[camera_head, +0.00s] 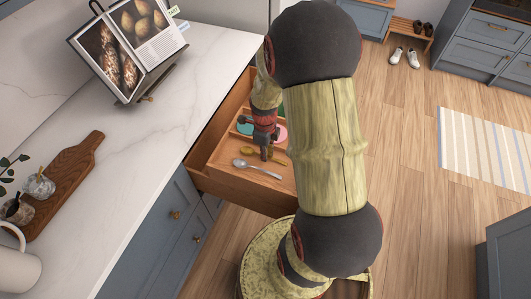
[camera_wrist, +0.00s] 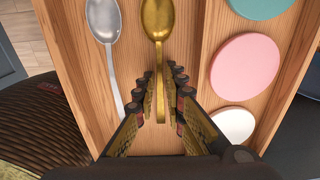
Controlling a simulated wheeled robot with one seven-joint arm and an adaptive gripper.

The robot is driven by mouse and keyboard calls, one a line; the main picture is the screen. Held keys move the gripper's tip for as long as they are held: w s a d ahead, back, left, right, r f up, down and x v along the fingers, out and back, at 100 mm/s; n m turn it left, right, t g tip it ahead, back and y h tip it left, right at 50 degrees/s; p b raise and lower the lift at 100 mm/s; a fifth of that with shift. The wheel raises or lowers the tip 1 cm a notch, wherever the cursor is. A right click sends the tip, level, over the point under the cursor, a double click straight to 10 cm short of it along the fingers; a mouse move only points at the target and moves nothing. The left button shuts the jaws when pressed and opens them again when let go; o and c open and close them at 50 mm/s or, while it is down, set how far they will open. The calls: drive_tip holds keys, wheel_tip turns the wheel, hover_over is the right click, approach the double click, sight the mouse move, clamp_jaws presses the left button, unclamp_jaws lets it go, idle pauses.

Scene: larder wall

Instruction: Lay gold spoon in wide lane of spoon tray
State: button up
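The gold spoon (camera_wrist: 157,22) lies bowl-away on a wooden drawer floor, left of a divider (camera_wrist: 202,45). In the head view the gold spoon (camera_head: 276,161) is partly hidden by my gripper (camera_head: 264,157). In the wrist view my gripper (camera_wrist: 161,95) points down over the spoon, its fingers apart on either side of the handle.
A silver spoon (camera_wrist: 105,25) lies left of the gold one. Pink (camera_wrist: 245,68), teal and white discs lie right of the divider. The open wooden drawer (camera_head: 232,190) juts from the blue-grey cabinets. The marble counter (camera_head: 130,140) holds a book stand and cutting board.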

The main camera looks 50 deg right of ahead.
drive_tip(key=shift+o, duration=1.2)
drive_tip(key=w+a+r+n+t+p, duration=0.1)
drive_tip(key=a+r+n+p, duration=0.15)
drive_tip(key=r, duration=0.65)
drive_tip(key=a+r+n+p, duration=0.2)
drive_tip(key=r+n, duration=0.1)
drive_tip(key=r, duration=0.7)
drive_tip(key=s+a+r+n+t, duration=0.2)
drive_tip(key=s+a+r+n, duration=0.2)
drive_tip(key=a+r+n, duration=0.4)
drive_tip(key=s+a+r+n+t, duration=0.2)
drive_tip(key=s+a+r+n, duration=0.2)
drive_tip(key=n, duration=1.4)
drive_tip(key=a+r, duration=0.3)
drive_tip(key=a, duration=0.3)
drive_tip(key=shift+s+r+t, duration=0.3)
drive_tip(key=shift+r, duration=0.1)
